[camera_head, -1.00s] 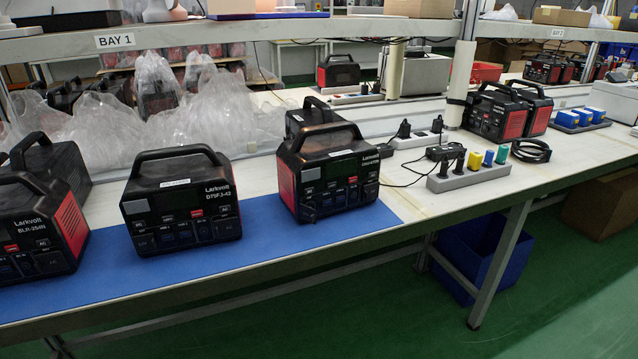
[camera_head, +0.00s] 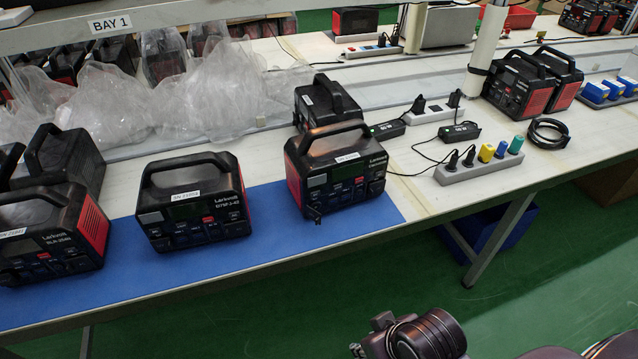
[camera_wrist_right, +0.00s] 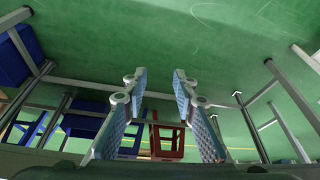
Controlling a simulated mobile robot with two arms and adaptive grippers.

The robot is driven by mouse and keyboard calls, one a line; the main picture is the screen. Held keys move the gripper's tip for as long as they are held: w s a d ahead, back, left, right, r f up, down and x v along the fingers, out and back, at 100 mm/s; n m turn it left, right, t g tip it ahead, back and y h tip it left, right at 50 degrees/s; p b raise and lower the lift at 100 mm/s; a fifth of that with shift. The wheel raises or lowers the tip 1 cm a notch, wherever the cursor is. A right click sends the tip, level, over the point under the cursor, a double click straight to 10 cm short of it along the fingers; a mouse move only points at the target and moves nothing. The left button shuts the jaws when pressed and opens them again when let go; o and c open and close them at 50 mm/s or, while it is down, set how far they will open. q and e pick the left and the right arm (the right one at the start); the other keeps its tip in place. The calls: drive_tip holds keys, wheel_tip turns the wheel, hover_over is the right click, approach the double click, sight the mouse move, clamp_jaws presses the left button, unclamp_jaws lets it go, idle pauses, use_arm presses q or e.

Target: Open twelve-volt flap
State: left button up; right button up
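Several black power stations with red sides stand on the blue mat (camera_head: 270,235). A middle one (camera_head: 192,205) faces me, with a display and small sockets or covers on its front. The one to its right (camera_head: 336,172) has a small dark piece at its lower front left corner; I cannot tell whether it is a flap. Another (camera_head: 50,235) stands at the left. The twelve-volt flap is too small to identify. My right gripper (camera_wrist_right: 159,77) is open and empty in the wrist view, with only floor and furniture beyond it. My left gripper is not in view.
A power strip (camera_head: 478,168) with coloured plugs and a coiled black cable (camera_head: 547,133) lie right of the mat. Clear plastic bags (camera_head: 215,95) lie behind the stations. The table's front edge has open green floor (camera_head: 330,290) before it.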

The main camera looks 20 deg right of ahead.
drive_tip(key=w+a+r+n+g+y+p, duration=0.1)
drive_tip(key=w+a+r+n+y+p, duration=0.3)
drive_tip(key=w+a+r, duration=0.7)
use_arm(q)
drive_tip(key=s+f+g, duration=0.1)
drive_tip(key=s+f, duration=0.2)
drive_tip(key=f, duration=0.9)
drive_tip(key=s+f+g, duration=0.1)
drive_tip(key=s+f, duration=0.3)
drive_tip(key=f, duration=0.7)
use_arm(e)
wheel_tip(320, 180, up, 14)
drive_tip(key=f+g+h, duration=0.1)
drive_tip(key=g+h, duration=0.2)
drive_tip(key=h, duration=0.2)
hover_over(318, 218)
drive_tip(key=shift+s+r+p, duration=0.1)
drive_tip(key=shift+r+p, duration=0.15)
drive_tip(key=shift+p, duration=0.1)
wheel_tip(318, 218, down, 8)
drive_tip(key=shift+r, duration=0.2)
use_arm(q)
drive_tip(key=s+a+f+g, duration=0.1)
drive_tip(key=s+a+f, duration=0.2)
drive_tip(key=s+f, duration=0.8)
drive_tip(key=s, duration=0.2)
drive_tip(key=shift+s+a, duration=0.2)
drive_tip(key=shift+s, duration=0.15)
